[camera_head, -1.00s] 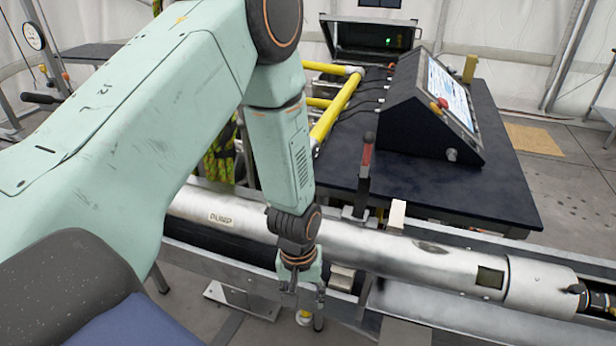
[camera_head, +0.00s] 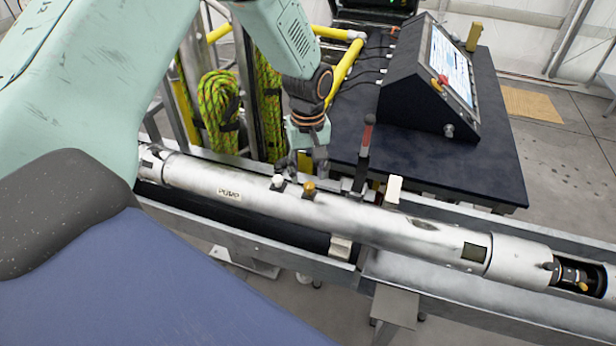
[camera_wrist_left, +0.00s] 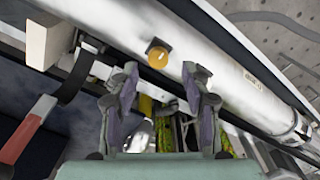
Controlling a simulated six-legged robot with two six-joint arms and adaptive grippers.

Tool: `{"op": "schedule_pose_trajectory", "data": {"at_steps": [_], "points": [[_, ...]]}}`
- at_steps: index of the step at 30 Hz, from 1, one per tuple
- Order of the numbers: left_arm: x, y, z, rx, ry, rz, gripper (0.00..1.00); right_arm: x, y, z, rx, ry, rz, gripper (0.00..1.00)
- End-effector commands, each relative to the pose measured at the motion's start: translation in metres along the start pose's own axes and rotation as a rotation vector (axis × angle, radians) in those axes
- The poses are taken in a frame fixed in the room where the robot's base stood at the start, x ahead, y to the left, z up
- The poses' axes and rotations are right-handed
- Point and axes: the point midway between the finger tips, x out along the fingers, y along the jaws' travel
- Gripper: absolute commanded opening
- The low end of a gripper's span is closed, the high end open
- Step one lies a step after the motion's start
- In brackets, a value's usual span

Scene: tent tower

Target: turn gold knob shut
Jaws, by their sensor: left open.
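In the left wrist view the gold knob (camera_wrist_left: 158,55) shows as a round face on a dark base, just beyond the fingertips. My left gripper (camera_head: 306,167) points down just behind the gold knob, on the tube's far side. In the left wrist view its two fingers (camera_wrist_left: 161,82) are spread with nothing between the tips, apart from the knob. My right gripper is not in view.
A red-handled lever (camera_head: 366,150) and a white block (camera_head: 394,189) stand right of the gold knob, close to the tube. A black console (camera_head: 420,100) sits on the dark table behind. Green rope (camera_head: 220,105) hangs at left. A metal rail runs along the tube.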

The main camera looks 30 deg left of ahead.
Motion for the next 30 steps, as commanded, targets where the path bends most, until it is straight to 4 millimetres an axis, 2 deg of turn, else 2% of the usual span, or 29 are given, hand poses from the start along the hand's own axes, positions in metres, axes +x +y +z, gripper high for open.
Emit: {"op": "schedule_pose_trajectory", "data": {"at_steps": [6,17,30], "points": [[0.025,0.000,0.001,0.001,-0.001,-0.001,0.48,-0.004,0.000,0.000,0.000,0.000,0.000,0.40],[0.031,0.001,0.000,0.001,0.001,0.001,0.48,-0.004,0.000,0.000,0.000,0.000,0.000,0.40],[0.030,0.001,0.000,0.000,0.001,0.002,0.12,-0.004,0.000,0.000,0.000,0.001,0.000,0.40]]}}
